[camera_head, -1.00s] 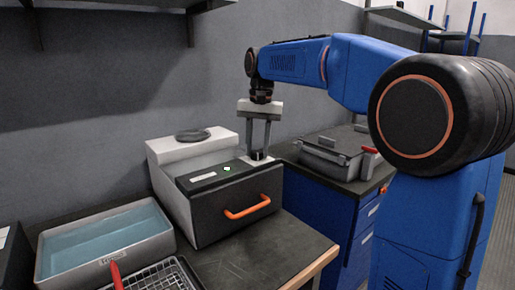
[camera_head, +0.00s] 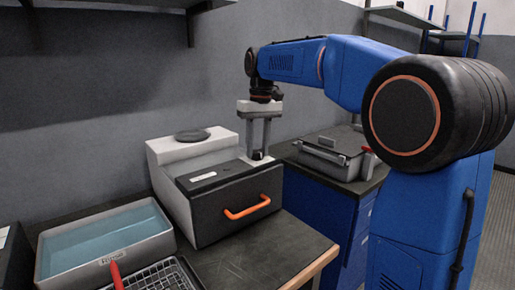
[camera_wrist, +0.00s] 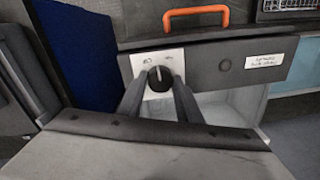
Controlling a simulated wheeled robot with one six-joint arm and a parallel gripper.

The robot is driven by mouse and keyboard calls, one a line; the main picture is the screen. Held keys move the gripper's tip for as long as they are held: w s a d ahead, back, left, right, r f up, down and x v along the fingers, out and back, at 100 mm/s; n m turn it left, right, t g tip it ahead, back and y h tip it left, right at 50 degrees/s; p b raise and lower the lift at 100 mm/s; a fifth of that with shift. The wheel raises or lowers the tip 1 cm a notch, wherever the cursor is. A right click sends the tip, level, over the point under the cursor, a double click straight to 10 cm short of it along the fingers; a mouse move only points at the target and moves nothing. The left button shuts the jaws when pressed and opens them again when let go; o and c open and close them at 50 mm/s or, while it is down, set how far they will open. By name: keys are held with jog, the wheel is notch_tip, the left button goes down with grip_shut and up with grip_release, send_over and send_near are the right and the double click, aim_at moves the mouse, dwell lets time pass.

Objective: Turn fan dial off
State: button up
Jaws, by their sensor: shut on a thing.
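The fan dial (camera_wrist: 160,78) is a round black knob with a pale pointer line, on a white plate (camera_wrist: 143,64) on the top panel of a dark box-shaped unit (camera_head: 215,208). My gripper (camera_wrist: 160,84) points down with its two fingers on either side of the dial, shut on it. In the head view my gripper (camera_head: 257,157) stands at the right end of the unit's panel, and its fingers partly hide the dial. The print on the plate is too small to read.
The unit has an orange handle (camera_head: 247,207) on its front. A tray of bluish liquid (camera_head: 105,242) and a wire basket (camera_head: 155,275) stand at left. The bench front (camera_head: 270,250) is clear.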

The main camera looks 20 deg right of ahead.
jog(key=n, duration=0.5)
jog(key=shift+n, duration=0.3)
dwell(0.4)
jog(key=o, duration=1)
jog(key=shift+o, duration=0.2)
notch_tip(320, 180, up, 17)
jog(key=shift+w+d+r, duration=0.2)
jog(key=shift+w+d, duration=0.15)
jog(key=shift+d, duration=0.1)
